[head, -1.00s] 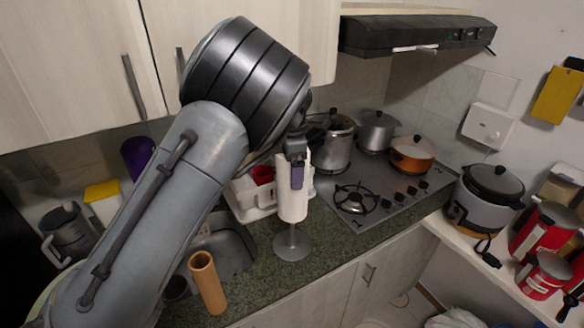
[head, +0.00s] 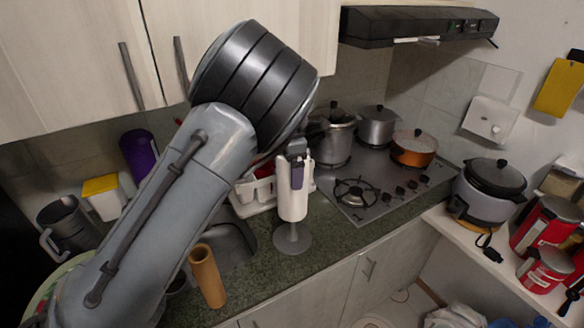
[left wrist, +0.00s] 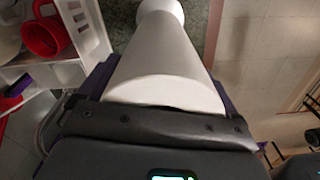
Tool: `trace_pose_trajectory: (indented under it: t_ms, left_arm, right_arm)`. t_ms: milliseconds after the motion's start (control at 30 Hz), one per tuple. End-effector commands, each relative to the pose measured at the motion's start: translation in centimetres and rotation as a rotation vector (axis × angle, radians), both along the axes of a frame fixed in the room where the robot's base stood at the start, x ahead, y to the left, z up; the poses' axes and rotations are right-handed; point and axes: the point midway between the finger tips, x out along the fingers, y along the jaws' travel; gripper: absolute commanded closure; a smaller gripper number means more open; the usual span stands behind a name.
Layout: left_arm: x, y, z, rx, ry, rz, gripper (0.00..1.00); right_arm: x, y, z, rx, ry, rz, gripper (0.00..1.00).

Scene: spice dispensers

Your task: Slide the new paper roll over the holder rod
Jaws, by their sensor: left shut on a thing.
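My left gripper (head: 297,170) is shut on the white paper roll (head: 292,203), which hangs nearly upright. The roll also fills the middle of the left wrist view (left wrist: 168,70), between the purple fingers. The holder (head: 292,239) has a round grey base on the counter directly below the roll. A short piece of its stem shows between the roll's lower end and the base. The roll lines up with the stem, and the rest of the rod is hidden, apparently behind or inside the roll. A brown cardboard tube (head: 207,276) stands on the counter to the left. My right gripper is not in view.
A white rack (head: 252,196) with a red cup (left wrist: 45,36) stands close behind the roll. The sink (head: 235,245) lies to the left. The stove (head: 375,185) with several pots is to the right. The counter's front edge is close to the holder.

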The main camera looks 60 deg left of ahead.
Motion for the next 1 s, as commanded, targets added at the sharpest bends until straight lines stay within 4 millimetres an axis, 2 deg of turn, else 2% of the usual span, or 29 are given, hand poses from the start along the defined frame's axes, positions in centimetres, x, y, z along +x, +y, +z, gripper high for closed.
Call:
trace_pose_trajectory:
  t_ms: [1000]
  left_arm:
    - [0.0,0.0,-2.6,0.001,0.001,0.000,0.58]
  right_arm:
    - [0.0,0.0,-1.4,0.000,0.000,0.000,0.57]
